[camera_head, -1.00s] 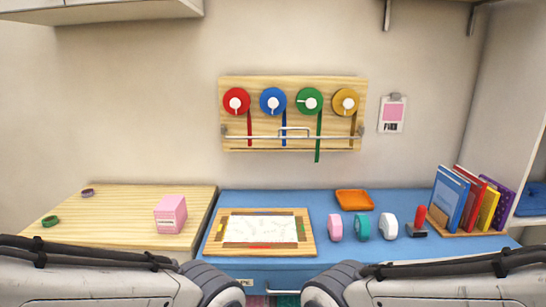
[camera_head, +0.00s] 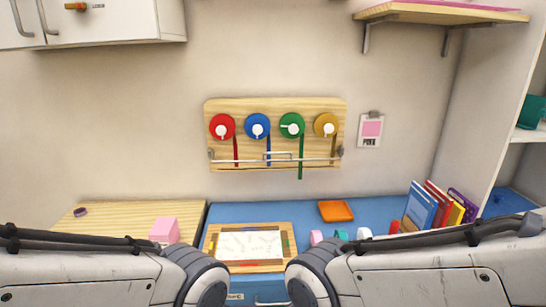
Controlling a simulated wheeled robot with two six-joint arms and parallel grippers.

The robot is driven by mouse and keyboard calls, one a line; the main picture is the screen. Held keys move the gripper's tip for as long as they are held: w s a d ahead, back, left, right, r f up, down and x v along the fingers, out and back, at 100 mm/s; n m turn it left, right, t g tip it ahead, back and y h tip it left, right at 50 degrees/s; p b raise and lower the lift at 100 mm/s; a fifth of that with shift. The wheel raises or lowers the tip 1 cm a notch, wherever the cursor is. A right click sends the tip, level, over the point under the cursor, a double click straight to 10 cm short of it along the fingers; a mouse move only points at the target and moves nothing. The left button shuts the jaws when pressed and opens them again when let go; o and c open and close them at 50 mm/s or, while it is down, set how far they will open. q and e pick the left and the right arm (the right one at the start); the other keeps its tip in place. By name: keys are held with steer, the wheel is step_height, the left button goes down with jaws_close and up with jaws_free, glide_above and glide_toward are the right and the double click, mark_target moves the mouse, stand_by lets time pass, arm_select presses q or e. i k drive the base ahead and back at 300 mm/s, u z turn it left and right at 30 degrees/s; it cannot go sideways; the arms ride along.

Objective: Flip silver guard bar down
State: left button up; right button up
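The silver guard bar (camera_head: 290,160) runs across the lower part of a wooden wall board (camera_head: 277,105), in front of several hanging ribbons. A small raised handle sits near its middle. Above it are a red spool (camera_head: 221,126), a blue spool (camera_head: 257,126), a green spool (camera_head: 292,125) and a yellow spool (camera_head: 326,124). The green ribbon (camera_head: 300,170) hangs below the board. My two arms cross the bottom of the head view, well below and apart from the bar. Neither gripper's fingers show in the view.
A wooden framed board (camera_head: 287,243) and an orange tray (camera_head: 336,211) lie on the blue desk (camera_head: 230,212). A pink box (camera_head: 164,230) stands on the left wooden top. Books (camera_head: 437,205) stand at right. A shelf (camera_head: 440,14) juts out above.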

mark_target(264, 159)
steer(key=u, duration=0.3)
steer(key=i, duration=1.3)
steer(key=z, duration=0.3)
